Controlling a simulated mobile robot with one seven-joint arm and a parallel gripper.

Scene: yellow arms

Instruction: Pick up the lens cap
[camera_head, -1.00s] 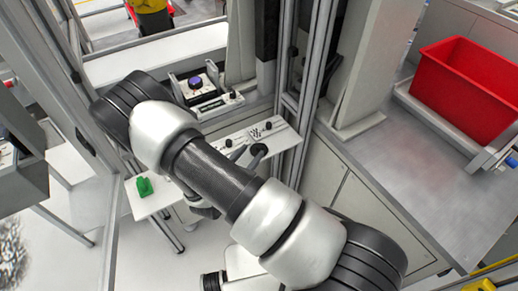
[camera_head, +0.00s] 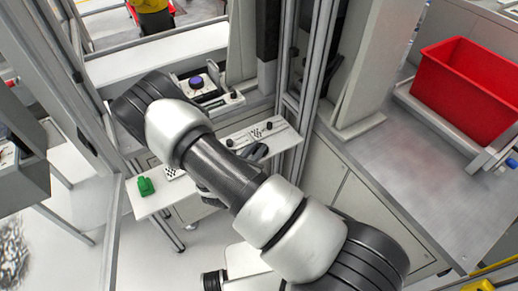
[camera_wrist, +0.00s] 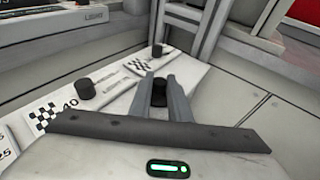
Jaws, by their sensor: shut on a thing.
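In the wrist view, my gripper (camera_wrist: 160,80) is shut on a small black object (camera_wrist: 159,96), which looks like the lens cap. It sits between the two grey fingers, and they partly hide it. The fingers are over the white shelf, and I cannot tell whether the object is clear of the surface. In the head view, my arm hides the held object and most of the gripper.
A black knob-like piece (camera_wrist: 86,90) stands left of the fingers and another (camera_wrist: 157,50) beyond them. On the white shelf (camera_head: 150,205) lies a green object (camera_head: 146,186). A metal upright (camera_head: 297,90) stands behind. A red bin (camera_head: 468,88) sits at right.

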